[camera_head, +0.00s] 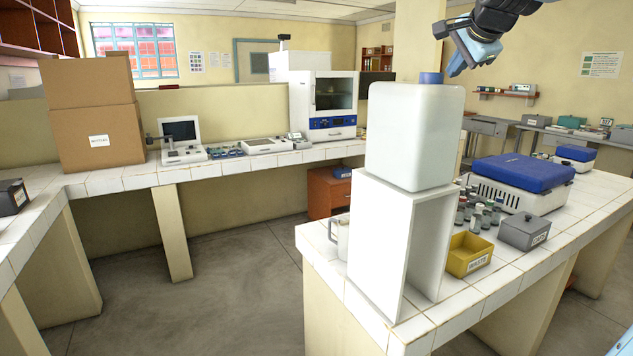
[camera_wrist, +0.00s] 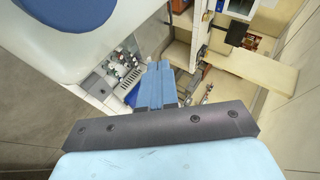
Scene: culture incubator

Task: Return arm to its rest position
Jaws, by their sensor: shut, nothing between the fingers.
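My gripper (camera_head: 462,62) is at the top of the head view, in the air just right of and above the blue cap of the white container (camera_head: 414,140). The gripper is shut with nothing between its fingers. In the wrist view the blue fingers (camera_wrist: 155,80) lie together and point away into the room. The container's blue cap (camera_wrist: 68,8) shows at the upper left of the wrist view. In the head view the container stands upright on a white open-sided stand (camera_head: 380,245) on the tiled bench.
A yellow bin (camera_head: 468,255), a grey box (camera_head: 525,231), several small bottles and a blue-lidded machine (camera_head: 520,180) stand right of the stand. A white jug (camera_head: 340,235) is at its left. An incubator (camera_head: 325,102) stands on the back bench. Cardboard boxes (camera_head: 95,125) are far left.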

